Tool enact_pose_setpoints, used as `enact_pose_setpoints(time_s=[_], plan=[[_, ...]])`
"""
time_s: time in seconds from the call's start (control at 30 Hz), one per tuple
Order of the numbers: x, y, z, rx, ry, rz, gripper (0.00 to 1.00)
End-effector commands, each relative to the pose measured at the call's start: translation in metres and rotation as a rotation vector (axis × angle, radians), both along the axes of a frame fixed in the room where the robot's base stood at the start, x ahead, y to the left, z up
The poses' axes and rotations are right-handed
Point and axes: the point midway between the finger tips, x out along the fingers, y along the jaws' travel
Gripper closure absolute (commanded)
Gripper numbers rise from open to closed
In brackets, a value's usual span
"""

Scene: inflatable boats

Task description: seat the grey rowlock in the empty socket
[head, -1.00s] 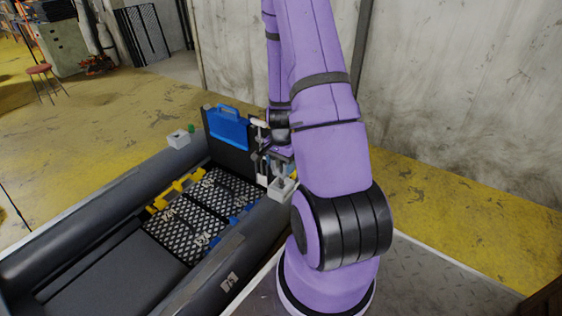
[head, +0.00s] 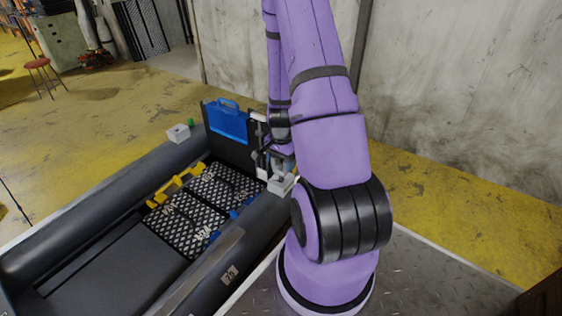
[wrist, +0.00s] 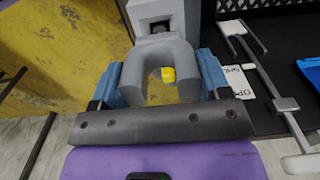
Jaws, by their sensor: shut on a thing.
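The grey rowlock (wrist: 158,57), a U-shaped piece, is held between the blue finger pads of my gripper (wrist: 162,85) in the wrist view. My gripper is shut on it. Just beyond it is a grey socket block (wrist: 156,14) with a dark square opening. Whether the rowlock touches this block cannot be told. In the head view, my gripper (head: 277,163) is over the light grey socket block on the near tube (head: 281,184), partly hidden by my arm. A second grey block (head: 178,133) sits on the far tube, its opening unclear.
The boat's dark tubes (head: 105,191) flank black mesh crates (head: 187,226) with yellow and blue handles. A blue case (head: 228,119) stands at the transom. A metal rod with a grey slider (wrist: 284,103) lies right of my gripper. A wall (head: 455,90) stands behind.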

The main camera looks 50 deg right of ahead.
Motion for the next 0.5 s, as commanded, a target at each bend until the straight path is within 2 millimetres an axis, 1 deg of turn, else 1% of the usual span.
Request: enact_pose_setpoints(time_s=[0.5], plan=[[-0.0001,0.0000,-0.0035,0.000,0.000,0.000,0.56]])
